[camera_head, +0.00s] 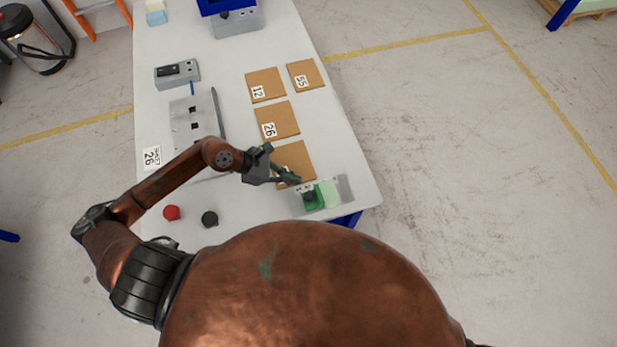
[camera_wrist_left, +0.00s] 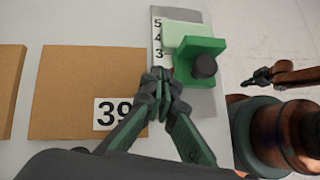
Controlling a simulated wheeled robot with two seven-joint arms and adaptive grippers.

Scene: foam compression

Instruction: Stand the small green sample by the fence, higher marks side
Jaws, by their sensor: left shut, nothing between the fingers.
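The pale green sample (camera_head: 329,194) stands on a grey marked plate (camera_head: 346,188) at the table's near right corner. In the left wrist view the sample (camera_wrist_left: 176,33) is against or very close to the green fence (camera_wrist_left: 193,52), on the side of the marks 4 and 5. The fence carries a black knob (camera_wrist_left: 204,66), which hides part of it. My left gripper (camera_head: 296,180) is shut and empty, just left of the fence. Its fingertips (camera_wrist_left: 166,82) are near the mark 3, apart from the sample. What seems my right gripper (camera_wrist_left: 259,78) is small and dark beyond the plate.
Cardboard tiles numbered 39 (camera_wrist_left: 75,80), 26 (camera_head: 284,118), 12 (camera_head: 268,83) and 55 (camera_head: 306,73) lie along the table's right side. A red button (camera_head: 171,212) and a black knob (camera_head: 209,218) are at the near edge. A grey fixture (camera_head: 190,120) stands left of the tiles.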

